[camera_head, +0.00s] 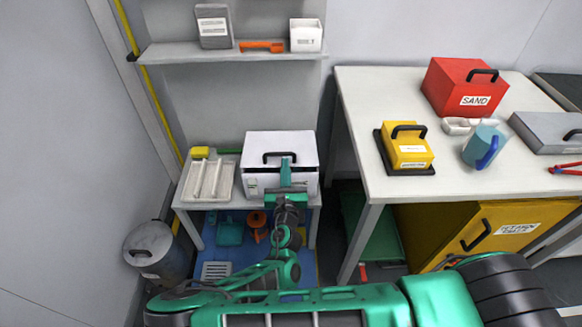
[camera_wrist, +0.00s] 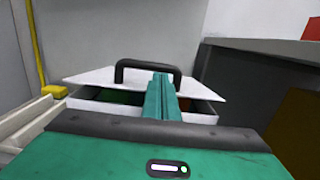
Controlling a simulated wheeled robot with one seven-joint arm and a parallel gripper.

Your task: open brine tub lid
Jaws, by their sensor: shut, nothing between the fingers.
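The brine tub is a white box (camera_head: 308,187) on the low table at the back. Its white lid (camera_head: 300,146) has a black bar handle (camera_head: 280,155); in the wrist view the handle (camera_wrist: 148,64) stands just beyond the fingers. In the wrist view, a dark gap with some green shows between the lid (camera_wrist: 95,77) and the tub's rim, so the lid looks tilted up at the near side. My gripper (camera_head: 286,162) is shut and empty. Its teal fingers (camera_wrist: 161,80) overlap the lid's near edge; whether they touch its underside is hidden.
A pale tray (camera_head: 208,180) sits left of the tub, with a yellow block (camera_head: 200,152) behind it. A shelf (camera_head: 230,52) hangs above. The taller workbench (camera_head: 375,185) stands to the right. A grey bin (camera_head: 150,250) is on the floor at left.

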